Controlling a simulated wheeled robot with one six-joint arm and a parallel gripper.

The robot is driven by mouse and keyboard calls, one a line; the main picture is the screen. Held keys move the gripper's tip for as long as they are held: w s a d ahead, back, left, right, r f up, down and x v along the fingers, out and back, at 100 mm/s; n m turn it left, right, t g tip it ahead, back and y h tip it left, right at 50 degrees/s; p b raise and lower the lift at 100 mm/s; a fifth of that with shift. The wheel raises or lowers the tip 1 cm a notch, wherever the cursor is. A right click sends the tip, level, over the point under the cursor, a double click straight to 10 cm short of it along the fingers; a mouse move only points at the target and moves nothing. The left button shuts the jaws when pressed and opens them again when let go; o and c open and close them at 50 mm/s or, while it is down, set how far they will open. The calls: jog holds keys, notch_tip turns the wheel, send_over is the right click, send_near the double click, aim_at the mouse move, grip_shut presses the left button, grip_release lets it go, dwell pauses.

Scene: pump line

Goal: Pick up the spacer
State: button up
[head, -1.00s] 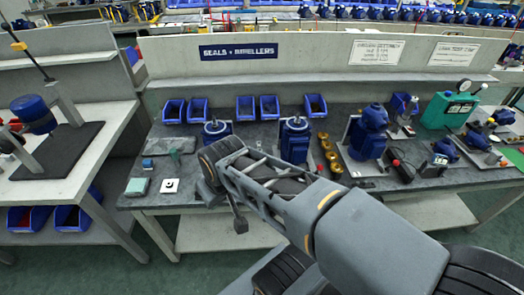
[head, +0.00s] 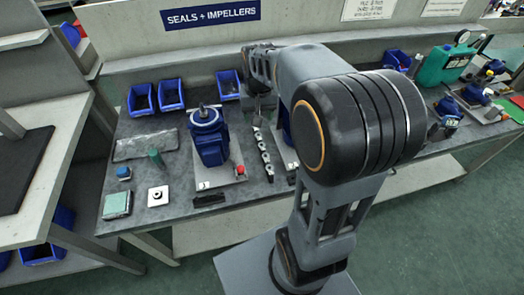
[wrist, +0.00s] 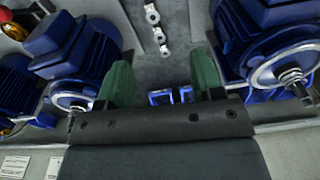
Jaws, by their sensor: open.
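Several small light ring-shaped parts (head: 265,155) lie in a row on the dark bench between two blue pumps. They also show at the top of the wrist view (wrist: 153,17), beyond the fingertips; I cannot tell which part, if any, is the spacer. My gripper (wrist: 163,75) is open, its two green fingers apart with no part held between them. Two small blue-rimmed shapes (wrist: 170,96) show in the gap near the finger bases. In the head view my arm hides the gripper's fingers, which are over the rear of the bench near the row.
A blue pump (head: 209,137) stands left of the row, with a red button on its base. The other pump (wrist: 275,45) is close to the gripper in the wrist view. Blue bins (head: 171,95) line the back. A white square piece (head: 158,196) lies at front left.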

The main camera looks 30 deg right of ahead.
jog(key=m+g+b, duration=0.1)
send_over(262, 145)
notch_tip(262, 145, down, 4)
jog(key=f, duration=0.5)
jog(key=f+b, duration=0.1)
jog(key=f, duration=0.2)
jog(key=shift+d, duration=0.3)
jog(key=shift+w+a+f, duration=0.1)
jog(key=shift+a+f, duration=0.05)
jog(key=shift+f, duration=1.35)
jog(key=shift+w+a+f, duration=0.1)
jog(key=shift+a+f, duration=0.05)
jog(key=shift+f, duration=1.35)
jog(key=shift+f+b, duration=0.2)
jog(key=shift+b, duration=0.1)
jog(key=shift+c, duration=0.2)
jog(key=c, duration=0.9)
jog(key=shift+r, duration=0.15)
jog(key=shift+c, duration=0.2)
